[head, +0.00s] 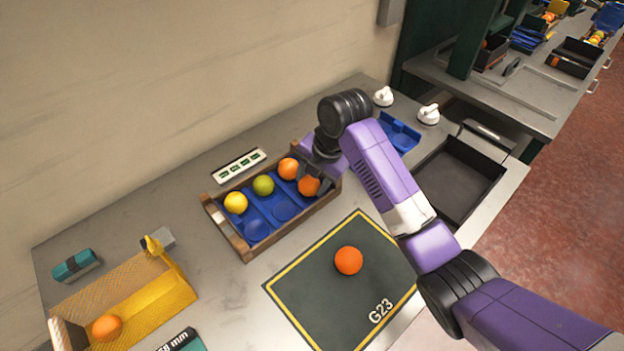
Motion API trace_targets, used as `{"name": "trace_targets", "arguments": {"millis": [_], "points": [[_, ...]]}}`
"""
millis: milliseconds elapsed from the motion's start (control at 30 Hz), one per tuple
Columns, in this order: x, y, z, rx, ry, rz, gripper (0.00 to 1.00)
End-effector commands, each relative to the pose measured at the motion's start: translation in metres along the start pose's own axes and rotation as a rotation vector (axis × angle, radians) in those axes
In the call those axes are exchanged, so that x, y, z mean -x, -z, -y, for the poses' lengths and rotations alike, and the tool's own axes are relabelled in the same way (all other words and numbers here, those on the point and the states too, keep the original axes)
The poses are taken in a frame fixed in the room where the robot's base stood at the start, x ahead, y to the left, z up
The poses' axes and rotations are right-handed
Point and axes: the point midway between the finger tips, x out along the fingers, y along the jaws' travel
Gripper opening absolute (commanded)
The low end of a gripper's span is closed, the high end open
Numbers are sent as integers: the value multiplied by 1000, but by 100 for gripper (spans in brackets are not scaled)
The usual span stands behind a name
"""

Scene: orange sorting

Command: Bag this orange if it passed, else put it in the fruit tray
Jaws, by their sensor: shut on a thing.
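My gripper (319,181) is at the right end of the wooden fruit tray (247,249), shut on an orange (308,187). That orange is at the tray's front right compartment; whether it rests on the blue insert I cannot tell. Another orange (289,168) sits just behind it, with a green fruit (263,185) and a yellow fruit (235,203) further left. A separate orange (348,261) lies on the dark mat (320,300) marked G23. A yellow mesh bag (168,297) at the lower left has an orange (107,327) in it.
A teal device (185,342) reading partly "8 mm" lies at the front edge of view. A teal block (75,265) and a white strip with green marks (239,166) lie near the wall. A black bin (462,178) and a blue tray (401,135) stand right of my arm.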

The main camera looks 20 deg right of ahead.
Motion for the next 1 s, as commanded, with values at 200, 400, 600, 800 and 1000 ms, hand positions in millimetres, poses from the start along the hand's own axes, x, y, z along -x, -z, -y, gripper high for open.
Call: {"name": "trace_targets", "arguments": {"millis": [200,400,600,800,1000], "points": [[-3,0,1,0,0,0,5],[-6,0,2,0,0,0,5],[-9,0,2,0,0,0,5],[-9,0,2,0,0,0,5],[-9,0,3,0,1,0,73]]}}
